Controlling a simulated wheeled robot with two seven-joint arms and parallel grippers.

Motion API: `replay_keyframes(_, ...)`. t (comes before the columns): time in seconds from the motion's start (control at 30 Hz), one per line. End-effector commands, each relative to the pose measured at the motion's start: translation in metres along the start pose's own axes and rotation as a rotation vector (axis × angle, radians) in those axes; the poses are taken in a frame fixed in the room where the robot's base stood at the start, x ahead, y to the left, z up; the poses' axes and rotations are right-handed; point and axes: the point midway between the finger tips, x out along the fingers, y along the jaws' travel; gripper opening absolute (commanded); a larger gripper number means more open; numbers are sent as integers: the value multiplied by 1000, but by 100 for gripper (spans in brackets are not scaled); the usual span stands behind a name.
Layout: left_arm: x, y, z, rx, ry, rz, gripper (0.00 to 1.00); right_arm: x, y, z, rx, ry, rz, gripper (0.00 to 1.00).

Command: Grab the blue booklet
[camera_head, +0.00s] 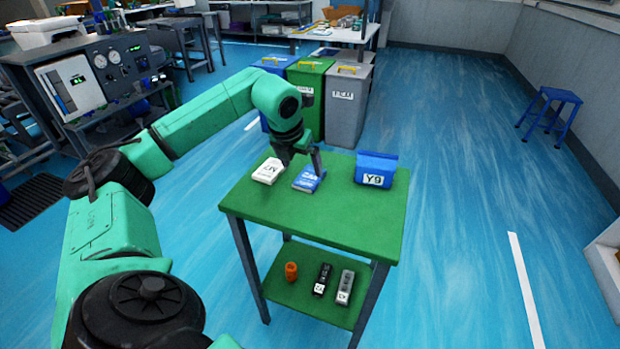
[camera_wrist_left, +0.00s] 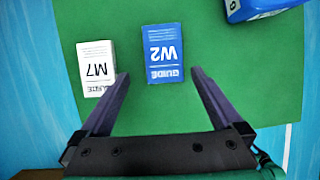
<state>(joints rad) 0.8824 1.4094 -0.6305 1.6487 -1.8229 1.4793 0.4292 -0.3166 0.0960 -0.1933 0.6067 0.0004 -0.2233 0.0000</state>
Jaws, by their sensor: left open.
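The blue booklet (camera_head: 309,180) lies flat on the green table (camera_head: 330,220), near its far edge. In the left wrist view the booklet (camera_wrist_left: 165,54) reads "W2" and "GUIDE" upside down. My left gripper (camera_head: 302,160) is over the table at the booklet. In the left wrist view its open jaws (camera_wrist_left: 160,85) are spread wide, with the booklet between and just beyond the fingertips. Nothing is held. A white booklet (camera_head: 268,171) marked "M7" lies to the left, beside the left finger. My right gripper is not in view.
A blue bin marked "Y9" (camera_head: 376,169) stands on the table to the right of the booklet. The lower shelf (camera_head: 310,305) holds an orange part and two small devices. Several waste bins (camera_head: 348,105) stand behind the table. The tabletop's front half is clear.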

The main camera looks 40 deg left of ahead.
Motion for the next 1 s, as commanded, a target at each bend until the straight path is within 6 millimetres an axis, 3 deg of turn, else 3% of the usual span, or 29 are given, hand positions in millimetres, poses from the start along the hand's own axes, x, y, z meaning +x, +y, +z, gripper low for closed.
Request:
replay_keyframes(0.2, 35, -7, 2, 1, 3, -3, 100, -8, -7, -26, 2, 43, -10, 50)
replay_keyframes(0.3, 51, -6, 1, 0, 2, -2, 100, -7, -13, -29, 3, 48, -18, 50)
replay_keyframes(0.53, 55, -6, 1, 0, 0, -2, 100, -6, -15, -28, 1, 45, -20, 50)
replay_keyframes(0.73, 55, -6, 2, 1, 0, -2, 24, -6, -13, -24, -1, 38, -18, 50)
replay_keyframes(0.77, 55, -6, 2, 1, 0, -2, 19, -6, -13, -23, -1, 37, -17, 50)
replay_keyframes(1.0, 54, -6, 2, 1, -1, -2, 19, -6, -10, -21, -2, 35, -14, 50)
